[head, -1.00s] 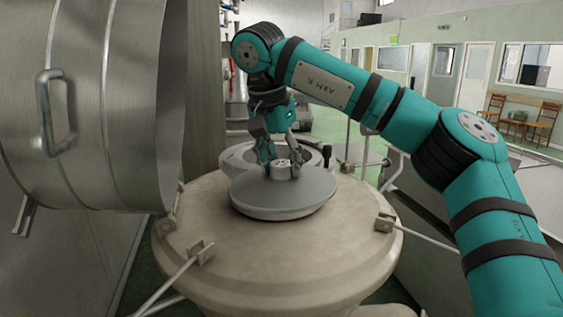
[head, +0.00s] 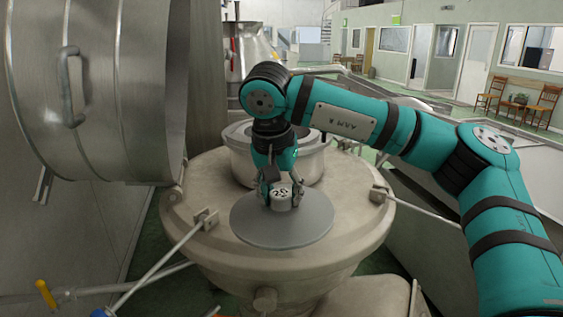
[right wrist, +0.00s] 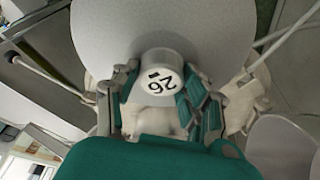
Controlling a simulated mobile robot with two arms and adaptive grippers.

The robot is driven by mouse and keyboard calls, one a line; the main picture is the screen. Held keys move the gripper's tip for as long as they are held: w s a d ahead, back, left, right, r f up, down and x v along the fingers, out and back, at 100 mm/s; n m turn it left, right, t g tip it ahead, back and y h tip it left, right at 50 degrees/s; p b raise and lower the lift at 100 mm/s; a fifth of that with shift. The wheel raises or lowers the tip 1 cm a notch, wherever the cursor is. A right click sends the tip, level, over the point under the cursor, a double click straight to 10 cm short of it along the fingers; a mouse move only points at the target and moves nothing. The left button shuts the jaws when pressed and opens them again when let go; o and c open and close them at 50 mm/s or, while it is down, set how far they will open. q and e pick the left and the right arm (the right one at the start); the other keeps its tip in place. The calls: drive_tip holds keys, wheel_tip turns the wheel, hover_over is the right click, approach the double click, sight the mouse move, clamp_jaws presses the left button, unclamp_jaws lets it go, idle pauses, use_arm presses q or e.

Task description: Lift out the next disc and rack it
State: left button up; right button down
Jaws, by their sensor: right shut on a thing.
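A flat grey disc (head: 262,228) with a pale hub (head: 281,198) is held level over the front part of the cream machine body (head: 330,240). A number that looks like 26 is printed on the hub, which also shows in the right wrist view (right wrist: 158,65). My right gripper (head: 281,196) is shut on the hub from above, a finger on each side. It also shows in the right wrist view (right wrist: 160,88). The raised round collar (head: 305,170) of the machine is behind the disc, partly hidden by my arm. My left gripper is out of view. No rack can be made out.
A large metal drum-like cover (head: 130,85) with a handle stands close on the left. Thin rods run from brackets on the machine's sides. A yellow-handled pipe (head: 45,293) is low at left. Chairs (head: 540,105) stand far right.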

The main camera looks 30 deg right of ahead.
drive_tip(key=s+a+f+n+y, duration=0.1)
drive_tip(key=s+a+f+n, duration=0.1)
drive_tip(key=f, duration=0.9)
drive_tip(key=s+a+f+n, duration=0.3)
drive_tip(key=s+f+n, duration=0.1)
drive_tip(key=f, duration=0.7)
drive_tip(key=s+a+f+n+t+y, duration=0.1)
drive_tip(key=s+f, duration=0.4)
drive_tip(key=f, duration=0.6)
drive_tip(key=a+n, duration=0.1)
drive_tip(key=n, duration=0.1)
drive_tip(key=shift+s+a+f+n+y, duration=0.15)
drive_tip(key=shift+a+f+n+y, duration=0.1)
drive_tip(key=shift+a+n+y, duration=0.05)
